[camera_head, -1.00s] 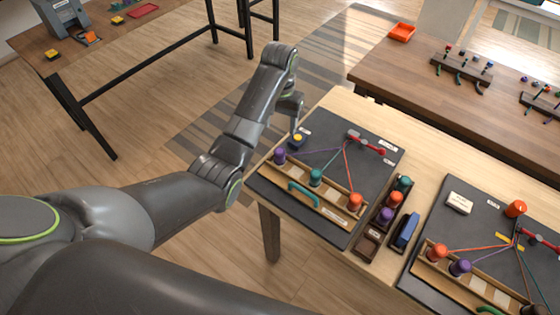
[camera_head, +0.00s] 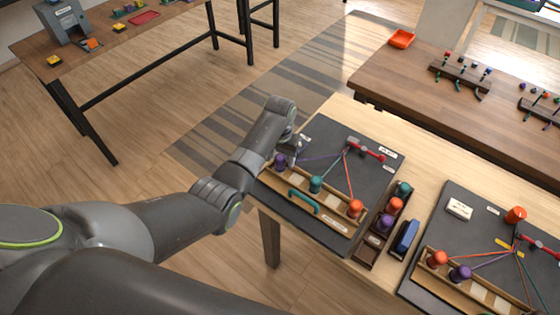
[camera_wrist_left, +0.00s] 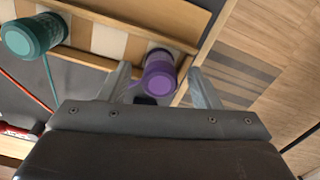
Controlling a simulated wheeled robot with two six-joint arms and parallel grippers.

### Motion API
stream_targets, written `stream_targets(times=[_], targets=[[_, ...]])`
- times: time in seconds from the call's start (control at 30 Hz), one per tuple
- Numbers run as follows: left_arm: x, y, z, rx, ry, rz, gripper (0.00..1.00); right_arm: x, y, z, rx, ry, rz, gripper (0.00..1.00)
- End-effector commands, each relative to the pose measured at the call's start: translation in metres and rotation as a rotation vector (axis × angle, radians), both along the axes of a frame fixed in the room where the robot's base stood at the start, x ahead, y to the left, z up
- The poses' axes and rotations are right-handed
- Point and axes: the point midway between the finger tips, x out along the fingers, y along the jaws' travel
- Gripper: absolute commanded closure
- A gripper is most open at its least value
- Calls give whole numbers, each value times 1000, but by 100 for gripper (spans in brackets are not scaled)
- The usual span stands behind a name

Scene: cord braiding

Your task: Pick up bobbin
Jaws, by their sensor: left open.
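A purple bobbin (camera_head: 280,161) stands at the left end of the wooden rack on the near dark board, with a purple cord running from it to the red clamp (camera_head: 366,150). My left gripper (camera_head: 291,153) is at this bobbin. In the left wrist view the open fingers (camera_wrist_left: 160,88) stand on either side of the purple bobbin (camera_wrist_left: 159,74), with gaps visible. A teal bobbin (camera_head: 316,184) and an orange bobbin (camera_head: 355,208) stand in the same rack. The teal one also shows in the left wrist view (camera_wrist_left: 34,36). My right gripper is not in view.
A dark tray (camera_head: 369,250) with teal, orange and purple bobbins lies right of the board, beside a blue item (camera_head: 405,236). A second board (camera_head: 459,236) with bobbins and cords lies further right. A brown table (camera_head: 430,105) stands behind.

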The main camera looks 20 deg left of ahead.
Motion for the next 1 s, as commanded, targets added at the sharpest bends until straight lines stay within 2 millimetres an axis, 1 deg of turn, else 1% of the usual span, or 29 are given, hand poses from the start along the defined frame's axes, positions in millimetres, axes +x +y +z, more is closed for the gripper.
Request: stream_targets(times=[0.23,0.27,0.6,0.67,0.7,0.9,1.0], targets=[[0,0,-2,0,0,0,43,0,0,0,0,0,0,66],[0,0,-2,0,0,0,46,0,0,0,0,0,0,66],[0,0,-2,0,0,0,90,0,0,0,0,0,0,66],[0,0,-2,0,0,0,98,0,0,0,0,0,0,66],[0,0,-2,0,0,0,100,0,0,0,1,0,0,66],[0,0,-1,0,-1,0,100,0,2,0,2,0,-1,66],[1,0,3,0,-3,0,100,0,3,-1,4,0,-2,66]])
